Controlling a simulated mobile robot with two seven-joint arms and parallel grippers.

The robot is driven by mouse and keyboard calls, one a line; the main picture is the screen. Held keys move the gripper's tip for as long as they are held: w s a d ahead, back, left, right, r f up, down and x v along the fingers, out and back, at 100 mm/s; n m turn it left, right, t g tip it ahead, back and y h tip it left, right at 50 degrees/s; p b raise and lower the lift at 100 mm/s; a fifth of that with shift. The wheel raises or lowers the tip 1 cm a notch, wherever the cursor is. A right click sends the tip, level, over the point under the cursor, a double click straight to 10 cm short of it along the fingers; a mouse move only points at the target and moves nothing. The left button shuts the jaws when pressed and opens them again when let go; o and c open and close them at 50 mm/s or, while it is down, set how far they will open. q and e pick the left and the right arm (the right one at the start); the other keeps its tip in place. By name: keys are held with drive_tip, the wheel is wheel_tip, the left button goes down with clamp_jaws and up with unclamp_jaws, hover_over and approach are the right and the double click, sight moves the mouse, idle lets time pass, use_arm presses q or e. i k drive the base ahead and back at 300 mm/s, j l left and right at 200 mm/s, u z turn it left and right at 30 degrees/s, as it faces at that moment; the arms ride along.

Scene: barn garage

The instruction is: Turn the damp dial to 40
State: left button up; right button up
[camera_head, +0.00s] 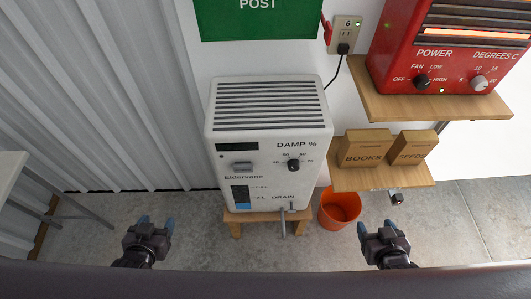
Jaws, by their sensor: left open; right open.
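The damp dial (293,165) is a small dark knob on the upper right of the front of a white dehumidifier (262,185), under the words DAMP %. Small numbers ring the dial; its exact setting is too small to read. My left gripper (156,224) is open and empty, low and to the left of the dehumidifier. My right gripper (381,230) is open and empty, low and to the right of it. Both are well apart from the dial.
The dehumidifier stands on a low wooden stand (236,217), with a drain spout in front. An orange bucket (340,207) is beside it. A wooden shelf (365,178) holds two boxes; a red heater (450,50) sits higher. A white table (12,170) is at left.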

sight(293, 165)
drive_tip(key=k+j, duration=0.35)
drive_tip(key=k, duration=0.15)
drive_tip(key=k+j, duration=0.35)
drive_tip(key=k, duration=0.1)
